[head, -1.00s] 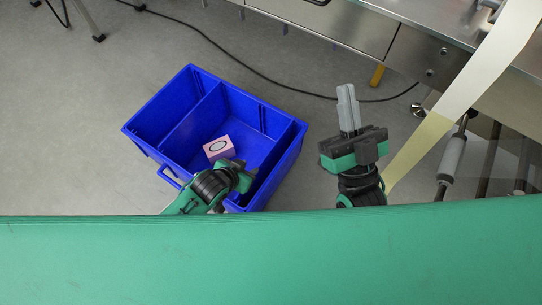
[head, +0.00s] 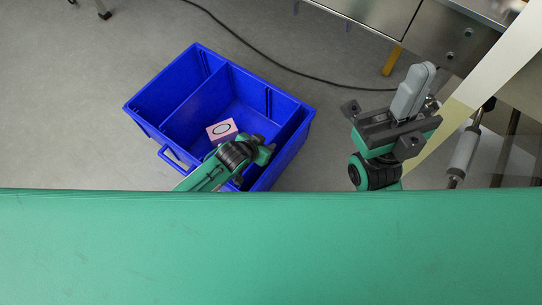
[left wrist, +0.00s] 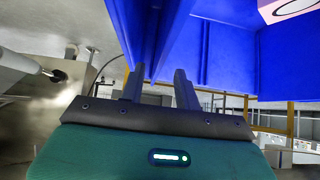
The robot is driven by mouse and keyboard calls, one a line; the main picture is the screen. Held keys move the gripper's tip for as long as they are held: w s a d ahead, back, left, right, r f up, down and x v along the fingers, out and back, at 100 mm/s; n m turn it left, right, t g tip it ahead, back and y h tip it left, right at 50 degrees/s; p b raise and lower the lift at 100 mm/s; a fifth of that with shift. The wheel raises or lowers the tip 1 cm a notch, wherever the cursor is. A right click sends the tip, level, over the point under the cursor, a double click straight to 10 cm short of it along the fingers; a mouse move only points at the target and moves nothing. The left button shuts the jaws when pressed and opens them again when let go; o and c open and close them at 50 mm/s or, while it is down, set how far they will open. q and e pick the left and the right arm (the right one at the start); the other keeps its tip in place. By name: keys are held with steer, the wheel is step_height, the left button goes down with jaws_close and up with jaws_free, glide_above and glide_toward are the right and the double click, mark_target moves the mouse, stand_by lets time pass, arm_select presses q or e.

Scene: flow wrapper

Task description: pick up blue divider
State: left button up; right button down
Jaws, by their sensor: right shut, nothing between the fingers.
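The blue crate (head: 150,128) stands on the floor in the head view. One blue divider (head: 197,98) crosses its left part, and another blue divider (head: 291,124) runs near its right wall. My left gripper (head: 270,150) is over the crate's right part, close to the right-hand divider. In the left wrist view its two fingers (left wrist: 160,88) are apart, and a blue panel's edge (left wrist: 152,45) shows between and beyond them. I cannot tell whether they touch it. My right gripper (head: 420,75) is shut and empty, right of the crate.
A pink box with a black oval (head: 222,131) lies in the crate's middle compartment. The steel machine (head: 450,45) stands at the upper right, with a pale film strip (head: 500,60) hanging beside my right gripper. A black cable (head: 270,60) crosses the floor behind the crate.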

mark_target(270, 141)
arm_select(q)
steer(key=b+x, duration=0.2)
steer(key=x, duration=0.2)
steer(key=shift+f+b, duration=0.2)
steer(key=shift+b, duration=0.15)
steer(key=shift+w+d+f, duration=0.2)
steer(key=shift+w, duration=0.1)
jaws_close()
steer(key=shift+r, duration=0.1)
stand_by(0.8)
